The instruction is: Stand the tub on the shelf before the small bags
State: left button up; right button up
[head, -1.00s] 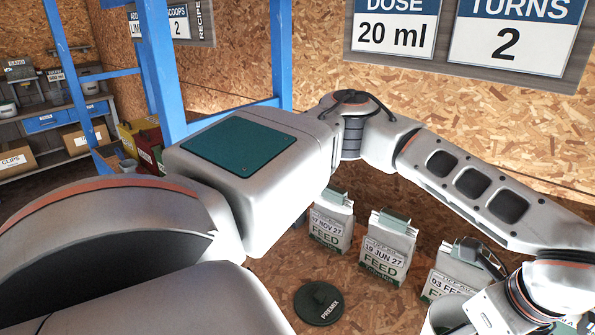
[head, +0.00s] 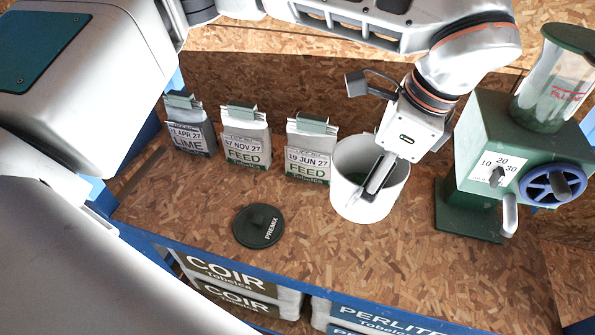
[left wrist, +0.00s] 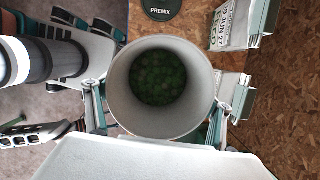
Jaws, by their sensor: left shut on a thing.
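The white tub (head: 358,206) stands upright and open at the top, close to the right of the small 19 JUN 27 feed bag (head: 310,150). In the left wrist view the tub (left wrist: 119,118) has green stuff at its bottom. My left gripper (head: 378,176) is shut on the tub, with a finger on either side of it in the left wrist view. I cannot tell whether its base touches the wooden shelf (head: 330,255). The 17 NOV 27 feed bag (head: 246,138) and the lime bag (head: 189,128) stand further left in the row.
A dark round PREMIX lid (head: 258,226) lies on the shelf in front of the bags. A green dosing machine (head: 480,150) with a blue handwheel (head: 552,186) stands to the right. Large coir sacks (head: 235,280) and perlite sacks (head: 375,318) lie below the shelf's blue front edge.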

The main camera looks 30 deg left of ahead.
pick_arm(q)
notch_tip(320, 180, down, 16)
jog(key=shift+f+b, duration=0.1)
jog(key=shift+b, duration=0.4)
notch_tip(320, 180, down, 3)
jog(key=shift+f, duration=0.45)
jog(key=shift+f, duration=0.1)
jog(key=o, duration=1.1)
